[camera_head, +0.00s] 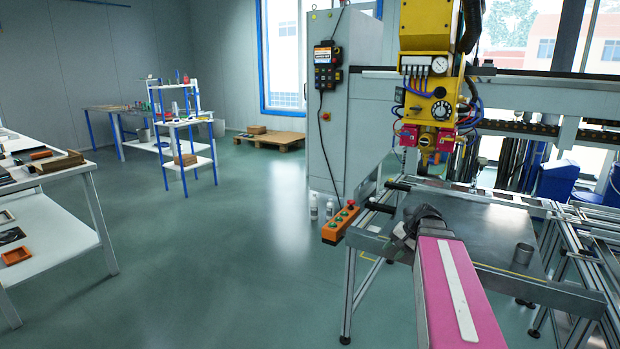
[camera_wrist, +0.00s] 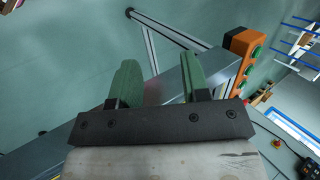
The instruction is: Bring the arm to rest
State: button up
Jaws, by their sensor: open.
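My arm, with a pink link, reaches from the bottom right of the head view over the metal fixture table (camera_head: 480,222). My gripper (camera_head: 405,232) is at its far end, near the table's left edge, and is dark and small there. In the wrist view, my gripper (camera_wrist: 160,68) shows two green fingers standing well apart, with nothing between them. Past the fingers are the table's metal edge, a leg and the floor. I cannot tell the gripper's exact height over the table.
An orange button box (camera_head: 341,222) sits at the table's left corner, close to my gripper; it also shows in the wrist view (camera_wrist: 243,45). A yellow machine head (camera_head: 428,85) hangs above. The floor at left is open.

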jog(key=s+a+f+n+g+h, duration=0.1)
jog(key=s+a+f+n+h, duration=0.1)
jog(key=s+a+f, duration=0.3)
jog(key=s+a+f+n+g+h, duration=0.1)
jog(key=s+a+f+n+h, duration=0.2)
jog(key=f, duration=0.6)
jog(key=s+a+h, duration=0.1)
jog(key=s+a, duration=0.1)
jog(key=shift+s+f+n, duration=0.2)
jog(key=shift+s+n, duration=0.1)
